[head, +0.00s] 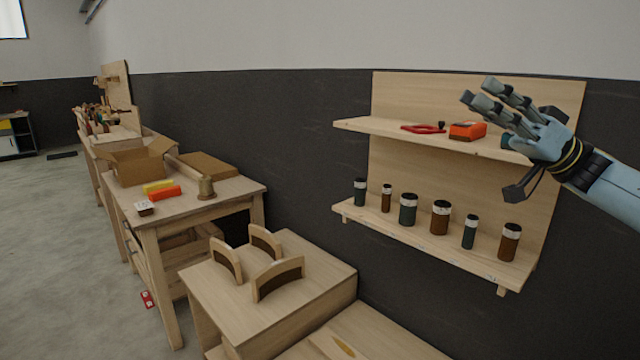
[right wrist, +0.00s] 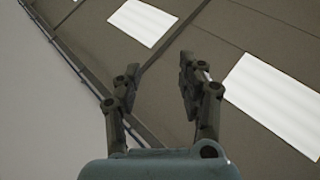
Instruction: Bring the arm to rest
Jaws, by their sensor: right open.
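My right gripper (head: 484,98) is raised at the upper right of the head view, in front of the wall shelf's upper board. Its fingers point left and up, stand apart and hold nothing. In the right wrist view its two fingers (right wrist: 155,85) are spread, with only the ceiling and its bright panels between and behind them. The right arm (head: 605,185) comes in from the right edge. My left gripper is in neither view.
The wall shelf (head: 470,160) holds red pliers (head: 423,128), an orange box (head: 467,131) and several jars (head: 440,217). Below are a wooden cabinet (head: 325,262) with curved wooden pieces (head: 278,280) and a workbench (head: 235,190) with an open cardboard box (head: 140,163).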

